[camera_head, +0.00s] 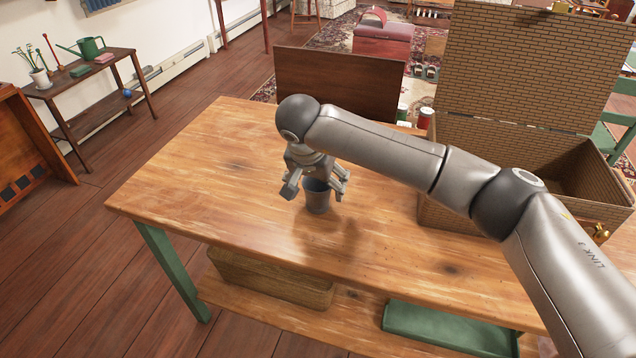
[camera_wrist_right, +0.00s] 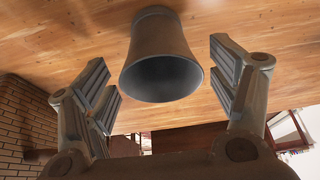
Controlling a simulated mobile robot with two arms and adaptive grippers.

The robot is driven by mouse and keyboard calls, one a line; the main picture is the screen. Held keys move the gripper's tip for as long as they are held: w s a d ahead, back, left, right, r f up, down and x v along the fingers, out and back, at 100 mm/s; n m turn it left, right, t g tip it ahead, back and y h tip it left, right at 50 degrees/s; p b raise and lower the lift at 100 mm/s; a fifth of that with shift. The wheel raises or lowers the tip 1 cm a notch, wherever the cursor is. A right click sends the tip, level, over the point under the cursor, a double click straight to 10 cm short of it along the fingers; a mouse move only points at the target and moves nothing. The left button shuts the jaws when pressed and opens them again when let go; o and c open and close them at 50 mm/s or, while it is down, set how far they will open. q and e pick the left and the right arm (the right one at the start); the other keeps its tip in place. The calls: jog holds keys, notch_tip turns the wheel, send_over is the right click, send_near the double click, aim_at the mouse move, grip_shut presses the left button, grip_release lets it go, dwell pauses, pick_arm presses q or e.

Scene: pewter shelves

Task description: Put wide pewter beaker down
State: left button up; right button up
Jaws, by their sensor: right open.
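The wide pewter beaker (camera_head: 318,197) is a dark grey cup that flares toward its rim. It stands upright on the wooden table (camera_head: 205,160). My right gripper (camera_head: 315,193) is at the beaker, with its fingers spread on either side of it. In the right wrist view the beaker (camera_wrist_right: 162,58) is between the open fingers (camera_wrist_right: 165,85), with visible gaps on both sides. The beaker's open mouth faces the wrist camera. My left gripper is in neither view.
A large brick-patterned box (camera_head: 468,145) with its lid raised stands on the right of the table. A dark brown panel (camera_head: 340,85) rises behind the far edge. Red and green cans (camera_head: 425,117) are at the back. The table's left part is clear.

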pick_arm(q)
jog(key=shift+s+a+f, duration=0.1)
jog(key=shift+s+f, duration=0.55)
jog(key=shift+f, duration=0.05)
pick_arm(e)
jog(key=v, duration=1.1)
jog(key=shift+r, duration=0.15)
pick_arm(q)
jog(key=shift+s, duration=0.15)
